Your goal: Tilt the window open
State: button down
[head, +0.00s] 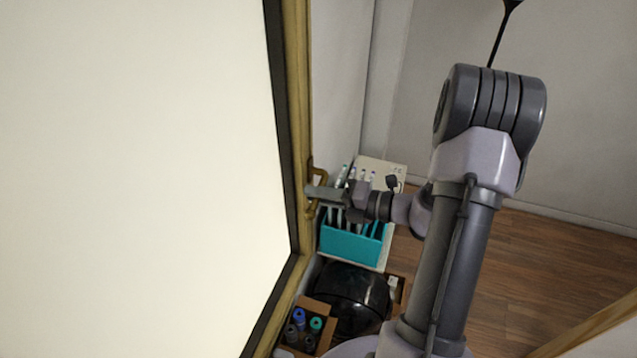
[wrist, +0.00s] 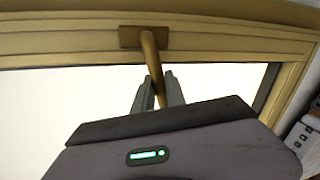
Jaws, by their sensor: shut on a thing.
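The window (head: 140,170) fills the left of the head view as a bright pane with a dark inner edge and a golden-brown frame (head: 297,100). Its brass-coloured handle (head: 319,174) sits on the frame and also shows in the wrist view (wrist: 149,45), where it juts from a small plate on the frame. My gripper (head: 314,192) is at the handle. In the wrist view its two grey fingers (wrist: 158,88) are shut on the handle's grip, one on each side. I cannot tell whether the window is tilted at all.
Below the handle stand a teal rack (head: 352,244) with several tubes, a black rounded object (head: 352,297) and a cardboard box (head: 318,312) with several bottles. A pale wall and clear wooden floor (head: 545,260) lie to the right.

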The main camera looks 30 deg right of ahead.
jog(key=shift+r+m+y+p, duration=0.3)
jog(key=shift+r+m+p, duration=0.45)
jog(key=shift+p, duration=0.45)
jog(key=shift+f, duration=0.1)
